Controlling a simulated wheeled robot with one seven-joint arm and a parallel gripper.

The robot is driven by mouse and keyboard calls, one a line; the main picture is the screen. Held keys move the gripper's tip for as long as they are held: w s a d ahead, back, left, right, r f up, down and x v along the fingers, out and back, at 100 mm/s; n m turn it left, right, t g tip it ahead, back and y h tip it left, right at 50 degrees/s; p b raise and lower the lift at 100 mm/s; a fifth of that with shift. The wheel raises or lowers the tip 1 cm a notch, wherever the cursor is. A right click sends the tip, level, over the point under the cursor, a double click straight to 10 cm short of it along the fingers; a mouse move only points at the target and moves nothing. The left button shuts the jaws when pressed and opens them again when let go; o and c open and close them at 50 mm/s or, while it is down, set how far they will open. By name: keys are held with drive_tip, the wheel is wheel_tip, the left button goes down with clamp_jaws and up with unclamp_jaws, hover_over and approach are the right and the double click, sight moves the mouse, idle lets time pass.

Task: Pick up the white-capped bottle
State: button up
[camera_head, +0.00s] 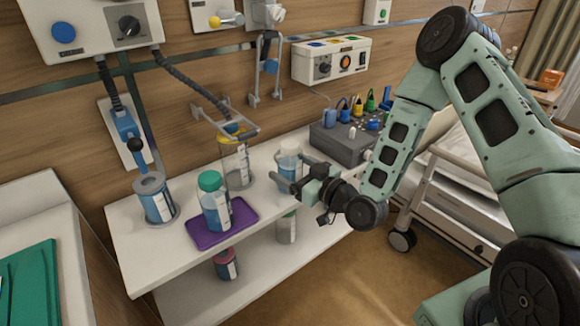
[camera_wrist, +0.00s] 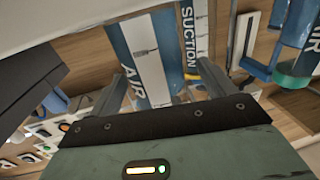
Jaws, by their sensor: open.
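The white-capped bottle (camera_head: 289,163) stands upright on the white shelf, with a pale blue body. My gripper (camera_head: 293,173) is open at this bottle, coming from the right, with its fingers spread and partly covering the bottle's lower part. In the wrist view, a blue and white labelled bottle (camera_wrist: 150,60) fills the space between the fingers of my gripper (camera_wrist: 166,70). I cannot tell whether the fingers touch it. The bottle's cap is not clear in the wrist view.
A green-capped bottle (camera_head: 215,205) stands on a purple tray (camera_head: 243,213) to the left. Behind is a clear canister (camera_head: 236,165); a grey-topped blue container (camera_head: 155,200) stands farther left. A grey box (camera_head: 343,147) with coloured plugs sits right of the bottle. Bottles stand on the lower shelf (camera_head: 255,275).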

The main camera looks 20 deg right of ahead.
drive_tip(key=x, duration=0.3)
drive_tip(key=shift+w+p, duration=0.25)
drive_tip(key=shift+p, duration=0.05)
drive_tip(key=shift+f, duration=0.1)
drive_tip(key=c, duration=1.3)
drive_tip(key=shift+o, duration=0.2)
